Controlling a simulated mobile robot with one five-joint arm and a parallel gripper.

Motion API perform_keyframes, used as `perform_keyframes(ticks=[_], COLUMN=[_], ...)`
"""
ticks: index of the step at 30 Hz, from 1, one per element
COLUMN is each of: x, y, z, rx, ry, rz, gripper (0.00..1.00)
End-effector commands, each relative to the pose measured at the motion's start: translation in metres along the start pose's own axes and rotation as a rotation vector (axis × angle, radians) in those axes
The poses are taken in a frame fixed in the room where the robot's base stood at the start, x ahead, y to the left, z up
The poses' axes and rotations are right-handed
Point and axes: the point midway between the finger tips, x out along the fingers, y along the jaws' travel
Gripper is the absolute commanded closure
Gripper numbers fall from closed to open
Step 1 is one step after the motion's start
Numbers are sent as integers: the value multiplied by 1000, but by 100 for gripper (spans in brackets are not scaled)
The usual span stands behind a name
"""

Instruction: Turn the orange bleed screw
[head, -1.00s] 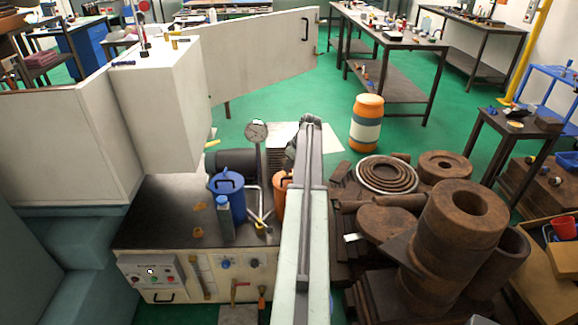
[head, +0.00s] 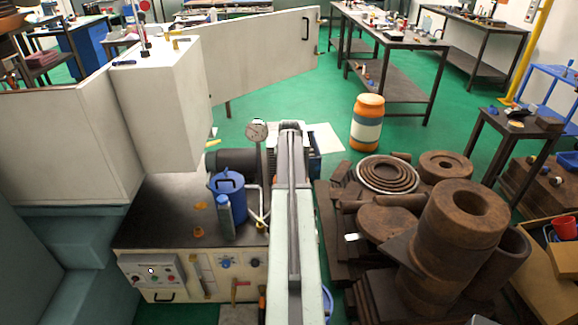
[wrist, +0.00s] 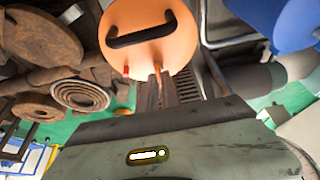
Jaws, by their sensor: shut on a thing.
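The orange bleed screw (wrist: 157,66) shows as a small orange stem between my fingertips in the wrist view, at the edge of an orange canister (wrist: 140,30) with a black handle. My gripper (wrist: 158,76) is shut on the screw. The fingers cover part of it, so its turn angle cannot be told. A small red knob (wrist: 126,71) sits on the canister's edge, to the left of the fingers and apart from them. In the head view my own arm hides the canister, the screw and my gripper.
A blue canister (head: 236,200) and a blue-grey bottle (head: 225,218) stand on the dark cabinet top (head: 165,215) left of my arm. A dial gauge (head: 256,131) rises behind. Rusty metal parts (head: 460,215) crowd the right side. Green floor is open farther back.

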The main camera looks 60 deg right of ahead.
Motion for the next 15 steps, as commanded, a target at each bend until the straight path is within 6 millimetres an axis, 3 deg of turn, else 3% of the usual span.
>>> perform_keyframes(ticks=[15], x=[0], y=[-5], z=[2], rx=[189], ry=[-7], rz=[74], gripper=[100])
